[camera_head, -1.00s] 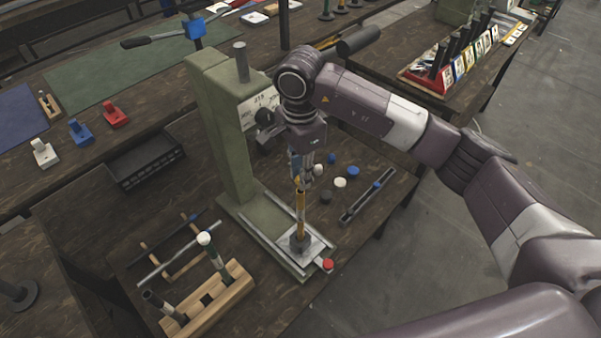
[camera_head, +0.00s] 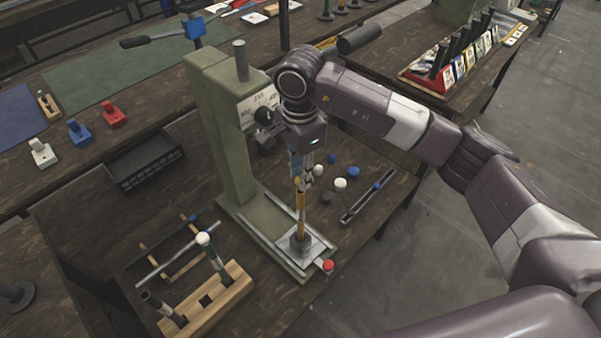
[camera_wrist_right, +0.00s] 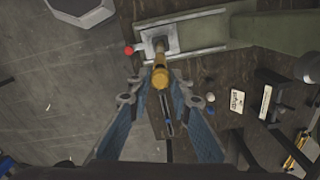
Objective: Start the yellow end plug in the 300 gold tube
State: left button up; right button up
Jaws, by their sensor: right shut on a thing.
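My right gripper (camera_head: 299,177) is above the press base, fingers pointing down. It is shut on the yellow end plug (camera_wrist_right: 160,78), which shows between the fingertips in the wrist view. The gold tube (camera_head: 300,212) stands upright in a grey holder on the base plate (camera_head: 318,245), directly below the gripper. The plug is in line with the tube's top and at or very near it; I cannot tell whether it has entered. The tube's number is not readable. My left gripper is out of view.
The green press column (camera_head: 222,135) stands close left of my right gripper. A red button (camera_head: 328,265) is at the base's front. White, blue and dark caps (camera_head: 341,183) lie behind right. A wooden rack (camera_head: 222,298) with tubes is front left. A black tray (camera_head: 146,164) is left.

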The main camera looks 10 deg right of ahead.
jog(key=shift+f+b, duration=0.85)
jog(key=shift+f, duration=0.15)
jog(key=o, duration=0.8)
jog(key=shift+r, duration=0.15)
notch_tip(320, 180, up, 7)
jog(key=shift+r, duration=0.1)
